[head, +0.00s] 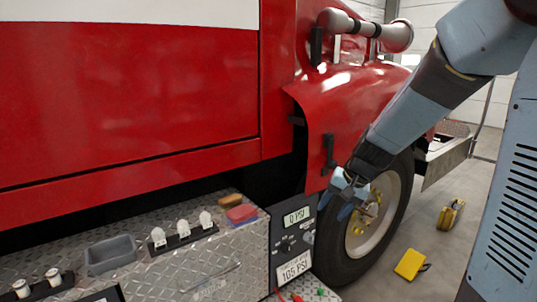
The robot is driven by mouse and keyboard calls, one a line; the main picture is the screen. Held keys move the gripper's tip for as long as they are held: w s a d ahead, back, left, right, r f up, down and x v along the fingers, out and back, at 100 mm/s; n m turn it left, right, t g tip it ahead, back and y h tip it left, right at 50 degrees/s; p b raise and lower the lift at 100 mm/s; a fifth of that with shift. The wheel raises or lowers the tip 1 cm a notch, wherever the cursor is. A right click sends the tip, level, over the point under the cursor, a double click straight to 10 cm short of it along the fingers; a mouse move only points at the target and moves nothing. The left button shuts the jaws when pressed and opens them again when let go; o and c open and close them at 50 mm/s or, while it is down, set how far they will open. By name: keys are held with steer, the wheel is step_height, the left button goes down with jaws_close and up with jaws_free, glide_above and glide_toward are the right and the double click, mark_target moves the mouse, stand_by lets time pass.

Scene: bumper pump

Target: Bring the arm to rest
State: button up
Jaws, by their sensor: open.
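My arm reaches in from the upper right of the head view. My gripper (347,190) is at its lower end, pointing down and left. Its jaws are open, and I see nothing between them. In the picture it overlaps the front wheel (383,228) of the red truck and is just right of the gauge panel (292,242). The panel shows "0 PSI" above "105 PSI". I cannot tell how far the gripper is from the wheel or the panel.
The red truck body (130,90) fills the left and middle. A diamond-plate bumper (215,262) carries a grey tray (111,254), white-capped fittings (184,236) and a red block (241,213). Yellow objects (411,264) lie on the floor at right. Some floor there is clear.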

steer(key=s+d+r+n+t+h, duration=0.1)
steer(key=s+d+r+h, duration=0.1)
steer(key=s+r, duration=0.4)
steer(key=s+d+r+n+t+h, duration=0.1)
steer(key=s+d+r, duration=0.3)
steer(key=s, duration=1)
steer(key=shift+s+r+n+t+h, duration=0.35)
steer(key=shift+r+n, duration=0.45)
steer(key=shift+r, duration=0.65)
steer(key=shift+c, duration=0.2)
